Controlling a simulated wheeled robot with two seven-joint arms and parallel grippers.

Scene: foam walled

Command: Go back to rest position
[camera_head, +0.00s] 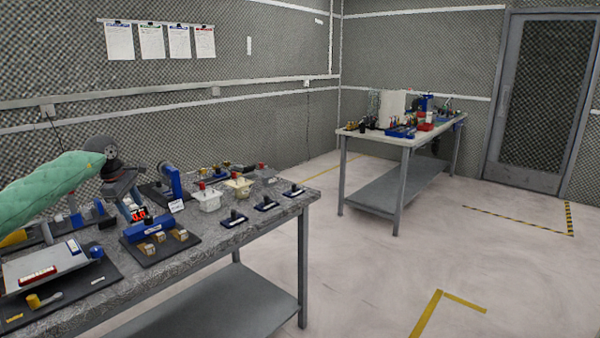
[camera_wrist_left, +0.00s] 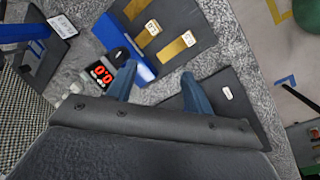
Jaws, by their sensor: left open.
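My left arm, in a green sleeve, comes in from the left in the head view. Its gripper (camera_head: 133,196) hangs above the workbench, close over a red-digit display (camera_head: 138,214). In the left wrist view the two blue-grey fingers (camera_wrist_left: 158,90) are spread apart with nothing between them. The display (camera_wrist_left: 101,72) lies left of the fingers there, beside a blue block (camera_wrist_left: 128,52). A dark board (camera_wrist_left: 185,15) with brass-coloured, labelled pieces lies beyond the fingertips. I cannot tell whether the fingers touch anything. My right gripper is in neither view.
The grey workbench (camera_head: 262,208) holds a blue fixture (camera_head: 146,230) on a dark board, white boxes (camera_head: 207,200), small black stands (camera_head: 266,205) and a tilted panel (camera_head: 45,265). A second table (camera_head: 355,137) stands farther back. Open floor (camera_head: 380,270) lies right.

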